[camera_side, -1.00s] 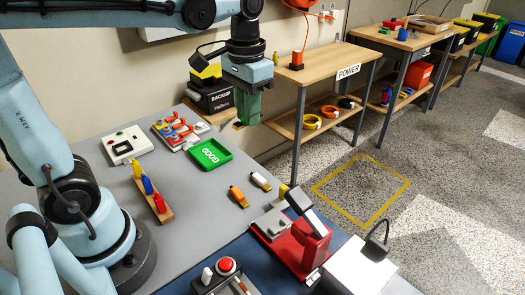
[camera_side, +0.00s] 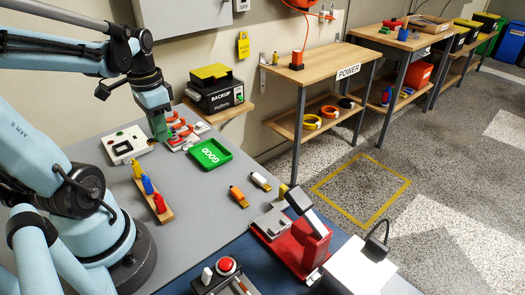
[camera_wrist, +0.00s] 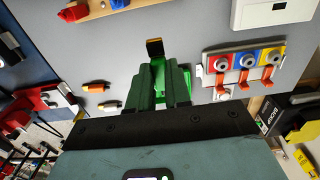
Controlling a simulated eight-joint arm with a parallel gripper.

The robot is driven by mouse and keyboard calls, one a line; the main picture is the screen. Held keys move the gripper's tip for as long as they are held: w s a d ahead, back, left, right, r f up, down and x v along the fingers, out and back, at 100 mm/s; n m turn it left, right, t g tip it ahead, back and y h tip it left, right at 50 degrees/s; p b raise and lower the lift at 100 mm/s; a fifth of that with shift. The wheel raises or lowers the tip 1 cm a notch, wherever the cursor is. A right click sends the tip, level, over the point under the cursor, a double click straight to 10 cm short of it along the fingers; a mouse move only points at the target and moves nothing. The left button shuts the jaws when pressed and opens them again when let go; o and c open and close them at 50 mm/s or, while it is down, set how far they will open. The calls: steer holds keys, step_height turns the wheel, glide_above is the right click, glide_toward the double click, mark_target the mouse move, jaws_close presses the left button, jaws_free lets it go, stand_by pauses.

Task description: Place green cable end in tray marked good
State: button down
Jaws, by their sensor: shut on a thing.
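My gripper (camera_side: 157,127) has green fingers and hangs over the back left of the grey table, near the lever station. In the wrist view my gripper (camera_wrist: 159,85) is shut on the green cable end (camera_wrist: 155,48), whose dark tip with a brassy edge sticks out past the fingers. Most of its body is hidden between them. In the side view I cannot make out the cable end. The green tray marked GOOD (camera_side: 210,154) lies flat and looks empty, to the right of my gripper. In the wrist view it is mostly hidden behind the fingers.
A lever station (camera_side: 181,134) with red levers stands close to my gripper. A white box (camera_side: 125,146) is to its left. A wooden rack (camera_side: 149,191) holds yellow, blue and red pieces. Two cable ends (camera_side: 239,196) lie right of the tray. The table between rack and tray is clear.

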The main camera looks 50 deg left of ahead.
glide_above(132, 155)
steer(key=d, duration=0.3)
step_height(132, 155, down, 7)
steer(key=shift+s+r, duration=0.1)
steer(key=shift+f, duration=2.1)
steer(key=c, duration=1.3)
jaws_free()
steer(key=shift+f, duration=0.1)
steer(key=shift+c, duration=0.2)
